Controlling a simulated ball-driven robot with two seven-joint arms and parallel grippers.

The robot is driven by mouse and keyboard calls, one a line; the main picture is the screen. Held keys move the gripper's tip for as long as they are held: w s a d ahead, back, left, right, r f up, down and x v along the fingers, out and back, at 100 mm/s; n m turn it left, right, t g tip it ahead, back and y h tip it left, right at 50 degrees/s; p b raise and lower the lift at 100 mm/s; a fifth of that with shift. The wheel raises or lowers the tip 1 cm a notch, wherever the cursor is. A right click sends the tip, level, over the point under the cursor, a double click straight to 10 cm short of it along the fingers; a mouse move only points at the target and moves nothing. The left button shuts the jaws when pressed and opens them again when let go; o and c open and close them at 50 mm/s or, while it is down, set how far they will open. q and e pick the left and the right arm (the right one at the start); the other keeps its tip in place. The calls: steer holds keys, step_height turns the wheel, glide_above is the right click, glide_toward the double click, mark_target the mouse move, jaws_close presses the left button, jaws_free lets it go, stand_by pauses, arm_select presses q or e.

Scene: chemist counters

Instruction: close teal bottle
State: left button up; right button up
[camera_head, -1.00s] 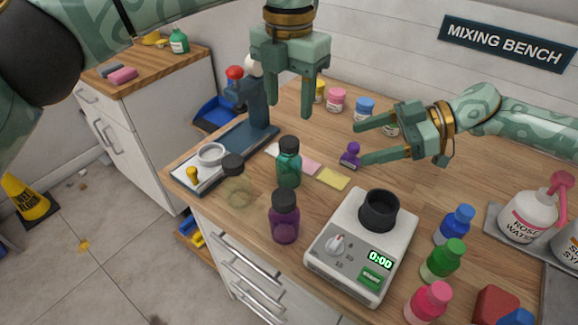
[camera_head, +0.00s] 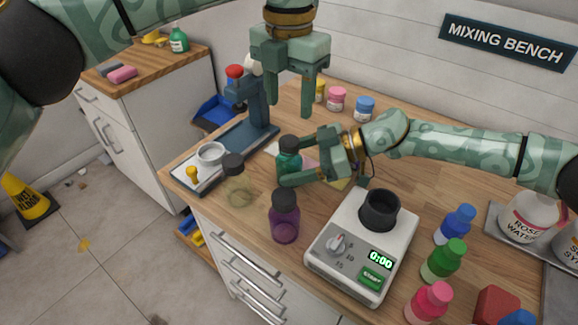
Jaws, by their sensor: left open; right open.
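The teal bottle (camera_head: 287,160) stands upright on the wooden counter, with a dark cap (camera_head: 289,143) on its top. My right gripper (camera_head: 294,161) reaches it from the right and is open. One finger lies behind the bottle's right side and the other crosses in front of its lower part. I cannot tell whether the fingers touch it. My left gripper (camera_head: 289,108) is open and empty, pointing down above and behind the bottle.
A clear yellowish bottle (camera_head: 238,188) and a purple bottle (camera_head: 284,222) stand close in front. A white scale (camera_head: 335,265) with a black cup (camera_head: 380,210) is to the right. A blue press-like stand (camera_head: 250,105) is at the back left. Blue, green and pink bottles line the right.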

steer(key=shift+a+f, duration=0.2)
steer(key=shift+a, duration=0.3)
jaws_close()
arm_select(q)
steer(key=n, duration=0.5)
steer(key=shift+n, duration=0.3)
steer(key=n, duration=2)
steer(key=shift+n, duration=0.3)
steer(key=n, duration=0.5)
